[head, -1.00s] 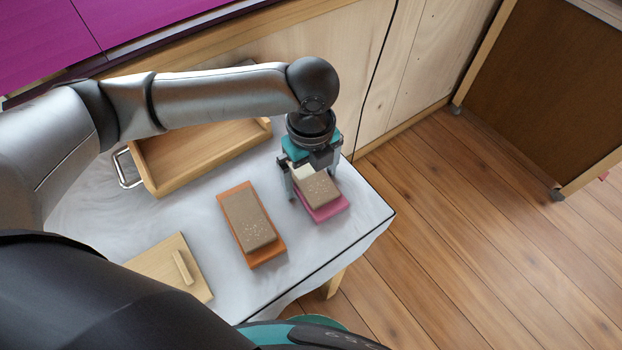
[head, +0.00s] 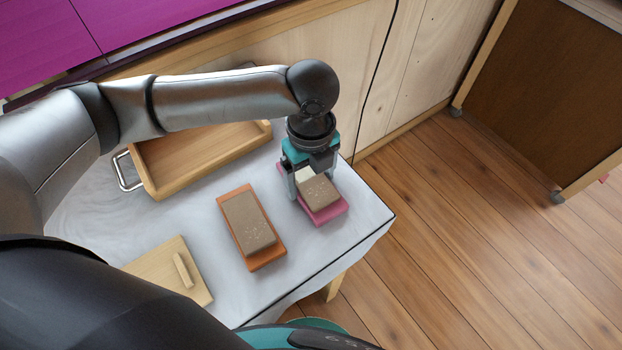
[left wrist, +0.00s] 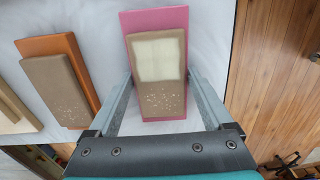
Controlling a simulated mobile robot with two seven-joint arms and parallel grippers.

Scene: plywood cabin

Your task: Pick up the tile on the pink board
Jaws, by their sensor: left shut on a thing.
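A brown speckled tile (head: 319,191) lies on the pink board (head: 329,215) near the right end of the table. In the left wrist view the tile (left wrist: 163,98) has a pale square patch on its top, and the pink board (left wrist: 158,20) shows around it. My left gripper (head: 310,192) comes down over the tile from above and is shut on it, one finger on each side. The tile still appears to rest on or just over the board; I cannot tell any gap. My right gripper is not in view.
An orange board (head: 267,262) with another brown tile (head: 249,222) lies to the left. A wooden tray (head: 200,168) with a metal handle stands behind. A wooden lid (head: 160,270) with a grip lies at the front left. The table's right edge is close.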

